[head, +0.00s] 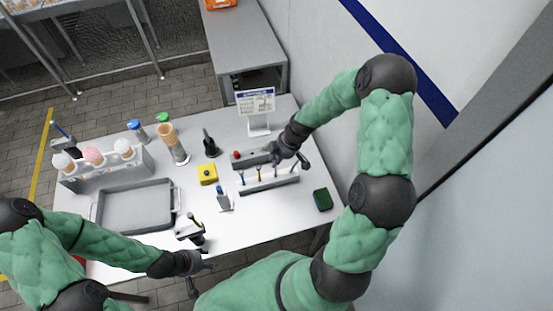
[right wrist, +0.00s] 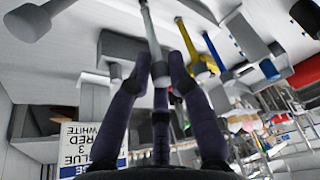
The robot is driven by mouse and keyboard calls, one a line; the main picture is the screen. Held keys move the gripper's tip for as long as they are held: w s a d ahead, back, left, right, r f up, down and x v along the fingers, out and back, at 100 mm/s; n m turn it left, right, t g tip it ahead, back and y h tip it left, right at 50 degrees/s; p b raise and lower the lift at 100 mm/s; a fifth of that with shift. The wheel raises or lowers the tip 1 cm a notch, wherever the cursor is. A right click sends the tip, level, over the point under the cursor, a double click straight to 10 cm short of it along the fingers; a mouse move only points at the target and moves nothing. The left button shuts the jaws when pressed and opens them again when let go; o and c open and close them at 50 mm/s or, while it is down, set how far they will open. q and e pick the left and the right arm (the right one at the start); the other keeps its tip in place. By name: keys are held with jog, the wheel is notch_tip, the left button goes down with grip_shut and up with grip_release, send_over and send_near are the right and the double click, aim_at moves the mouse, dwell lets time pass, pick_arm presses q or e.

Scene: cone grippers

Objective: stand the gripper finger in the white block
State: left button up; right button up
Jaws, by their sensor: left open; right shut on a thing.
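My right gripper (head: 290,158) is above the table's back right, just over the long white block (head: 268,182). In the right wrist view its dark fingers (right wrist: 160,75) are shut on a slim grey gripper finger (right wrist: 150,30), which runs up out of the picture. The held piece is too small to make out in the head view. Whether the held piece touches the block cannot be told. My left gripper (head: 208,266) is open and empty by the table's front edge.
A sign on a stand (head: 255,102) is behind the block, with a grey box (head: 252,158) between them. A yellow box (head: 207,174), a green sponge (head: 322,199), a grey tray (head: 136,208) and a rack of cones (head: 105,165) share the table.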

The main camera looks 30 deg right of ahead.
jog(key=shift+f+b, duration=0.85)
jog(key=o, duration=1)
jog(key=shift+c, duration=0.2)
jog(key=v, duration=1.2)
jog(key=shift+f, duration=0.1)
